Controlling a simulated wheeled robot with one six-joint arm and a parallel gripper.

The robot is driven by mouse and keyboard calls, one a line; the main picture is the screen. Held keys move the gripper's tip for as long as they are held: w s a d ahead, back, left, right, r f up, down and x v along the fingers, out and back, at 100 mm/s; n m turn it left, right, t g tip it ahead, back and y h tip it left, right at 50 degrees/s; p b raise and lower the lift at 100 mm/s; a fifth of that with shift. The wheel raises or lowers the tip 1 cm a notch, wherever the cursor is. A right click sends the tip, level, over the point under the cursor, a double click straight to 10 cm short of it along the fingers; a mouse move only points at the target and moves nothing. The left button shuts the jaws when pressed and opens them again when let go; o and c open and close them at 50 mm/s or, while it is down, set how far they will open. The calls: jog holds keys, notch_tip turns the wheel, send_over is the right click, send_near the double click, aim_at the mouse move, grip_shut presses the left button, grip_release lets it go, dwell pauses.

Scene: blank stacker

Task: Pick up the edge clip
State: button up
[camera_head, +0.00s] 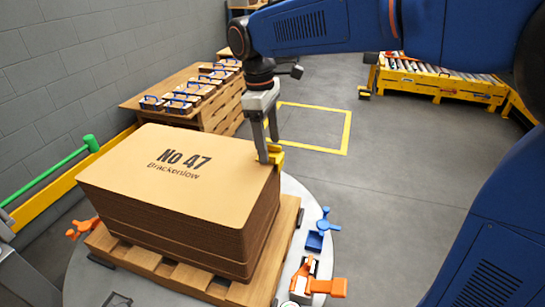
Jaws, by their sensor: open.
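A small yellow piece, which looks like the edge clip (277,158), sits at the far right top corner of the cardboard stack (180,165). My gripper (268,152) points down at that corner, with its grey fingers apart. The fingertips are right at the yellow piece and partly cover it. I cannot tell whether they touch it.
The stack rests on a wooden pallet (165,277) on a round grey platform (325,262). Orange clamps (318,285) and a blue clamp (320,230) stand around it. Behind are a wooden bench (185,95) and a yellow roller conveyor (440,83).

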jog(key=shift+d+f, duration=0.1)
jog(key=shift+f, duration=0.45)
jog(key=c, duration=1.1)
